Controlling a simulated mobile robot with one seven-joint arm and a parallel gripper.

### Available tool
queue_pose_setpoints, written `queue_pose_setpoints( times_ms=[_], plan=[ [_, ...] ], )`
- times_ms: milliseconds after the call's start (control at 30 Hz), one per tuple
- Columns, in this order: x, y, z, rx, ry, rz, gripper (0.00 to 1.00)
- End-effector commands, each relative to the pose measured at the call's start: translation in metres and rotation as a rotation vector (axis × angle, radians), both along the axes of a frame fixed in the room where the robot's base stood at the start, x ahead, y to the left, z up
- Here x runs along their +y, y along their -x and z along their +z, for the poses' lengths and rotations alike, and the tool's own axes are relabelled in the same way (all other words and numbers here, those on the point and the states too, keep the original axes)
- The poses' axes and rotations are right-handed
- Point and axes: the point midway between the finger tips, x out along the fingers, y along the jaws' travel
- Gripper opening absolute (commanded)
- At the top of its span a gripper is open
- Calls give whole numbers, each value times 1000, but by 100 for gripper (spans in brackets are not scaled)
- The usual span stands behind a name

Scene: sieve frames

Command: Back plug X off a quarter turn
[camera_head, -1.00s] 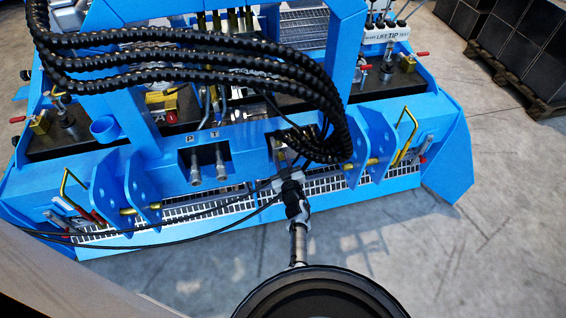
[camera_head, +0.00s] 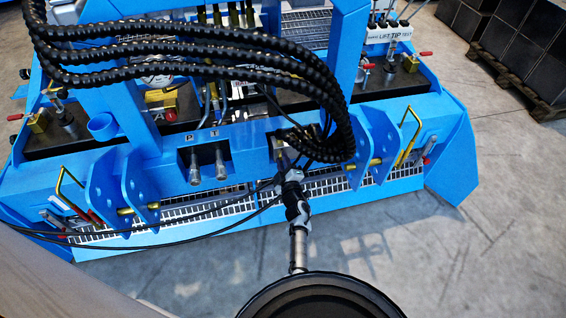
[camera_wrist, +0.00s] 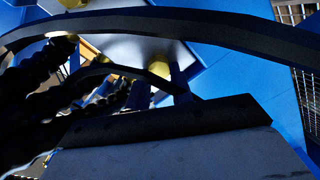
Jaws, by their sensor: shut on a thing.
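My gripper (camera_head: 292,178) is at the front of the blue frame, at the end of my arm, just below the socket opening right of the P and T couplings. It is shut on a small dark part with thin black cables running off to the left. I take this part to be plug X, but no X mark shows. My gripper and the black hoses mostly hide the plug and its socket, so I cannot tell how far it is seated or turned. The wrist view has a pale block with a black edge filling the bottom.
Thick black corrugated hoses (camera_head: 190,75) loop down close above my gripper. Two metal couplings (camera_head: 194,172) under P and T stand to the left. Blue lugs with a brass pin (camera_head: 362,166) stand to the right. The grey floor (camera_head: 400,260) in front is clear.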

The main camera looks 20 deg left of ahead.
Motion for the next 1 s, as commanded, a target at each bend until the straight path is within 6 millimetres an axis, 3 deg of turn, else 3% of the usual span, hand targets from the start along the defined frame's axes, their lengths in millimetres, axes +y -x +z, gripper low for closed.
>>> queue_pose_setpoints(
  times_ms=[567, 600, 733, 1000],
  plan=[
    [0, 1, -1, -15, 25, 0, 0],
    [0, 0, -1, -15, 25, 0, 28],
    [0, 0, -1, -15, 25, 0, 45],
    [0, 1, 0, -16, 24, -1, 45]
  ],
)
